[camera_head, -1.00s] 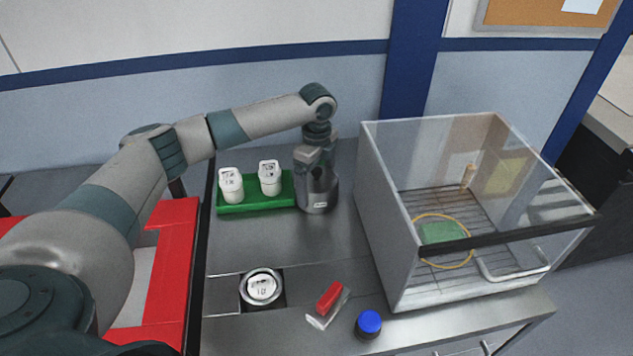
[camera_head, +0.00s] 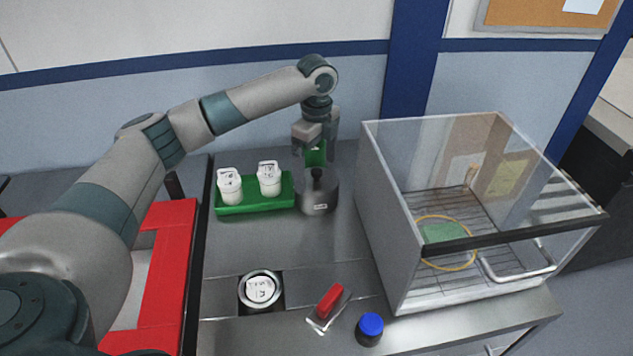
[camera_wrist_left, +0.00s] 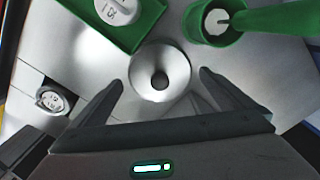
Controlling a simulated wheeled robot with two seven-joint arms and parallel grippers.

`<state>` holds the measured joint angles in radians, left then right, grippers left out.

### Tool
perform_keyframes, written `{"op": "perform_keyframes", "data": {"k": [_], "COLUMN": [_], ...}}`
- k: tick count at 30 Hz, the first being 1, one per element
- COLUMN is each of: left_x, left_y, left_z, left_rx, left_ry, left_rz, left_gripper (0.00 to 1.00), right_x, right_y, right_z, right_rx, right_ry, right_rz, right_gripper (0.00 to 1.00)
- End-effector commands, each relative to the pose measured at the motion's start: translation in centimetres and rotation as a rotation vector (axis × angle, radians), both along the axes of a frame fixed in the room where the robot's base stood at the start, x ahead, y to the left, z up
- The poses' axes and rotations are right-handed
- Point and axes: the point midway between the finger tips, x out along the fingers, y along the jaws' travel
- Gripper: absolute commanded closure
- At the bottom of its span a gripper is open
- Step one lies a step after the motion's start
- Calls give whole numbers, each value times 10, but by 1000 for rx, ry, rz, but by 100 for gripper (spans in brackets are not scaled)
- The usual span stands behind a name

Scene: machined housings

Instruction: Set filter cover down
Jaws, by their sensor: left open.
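The filter cover appears to be the grey metal round piece with a dark knob (camera_head: 319,198), standing upright on the bench just right of the green tray. In the left wrist view the cover (camera_wrist_left: 174,62) is seen from above, its knob in the middle. My left gripper (camera_head: 315,160) is open and empty above the cover, its fingers pointing down and apart from the knob. In the wrist view the open fingers (camera_wrist_left: 161,82) lie to either side of the knob. My right gripper is in neither view.
A green tray (camera_head: 255,209) holds two white-capped jars. A green container (camera_wrist_left: 202,25) stands behind the cover. A clear-walled box (camera_head: 380,220) stands right. A metal ring with a white top (camera_head: 260,290), a red item (camera_head: 330,300) and a blue-capped jar (camera_head: 370,326) sit in front. The bench middle is clear.

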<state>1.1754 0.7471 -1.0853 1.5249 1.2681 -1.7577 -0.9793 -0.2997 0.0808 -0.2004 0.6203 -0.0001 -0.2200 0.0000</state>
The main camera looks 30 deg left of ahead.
Motion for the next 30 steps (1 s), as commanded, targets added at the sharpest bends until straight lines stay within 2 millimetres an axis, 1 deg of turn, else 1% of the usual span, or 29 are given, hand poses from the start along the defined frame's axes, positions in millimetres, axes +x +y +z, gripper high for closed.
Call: {"op": "perform_keyframes", "data": {"k": [1, 6, 9, 12, 17, 30], "left_x": [1, 1, 1, 0, 0, 0], "left_y": [-1, -1, -1, 0, 0, 0], "left_z": [7, 36, 48, 56, 61, 61], "left_rx": [-1, -1, -1, 0, -1, -1], "left_ry": [-4, -3, -2, -1, 0, 1], "left_rz": [-1, 0, 0, 0, 0, 0], "left_gripper": [0, 0, 0, 0, 0, 0], "right_x": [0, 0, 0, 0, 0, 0], "right_y": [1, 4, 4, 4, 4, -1], "right_z": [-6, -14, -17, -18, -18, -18], "right_rx": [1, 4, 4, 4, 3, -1], "right_ry": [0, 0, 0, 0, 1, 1], "right_rz": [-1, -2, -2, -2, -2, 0], "right_gripper": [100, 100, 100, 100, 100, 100]}}
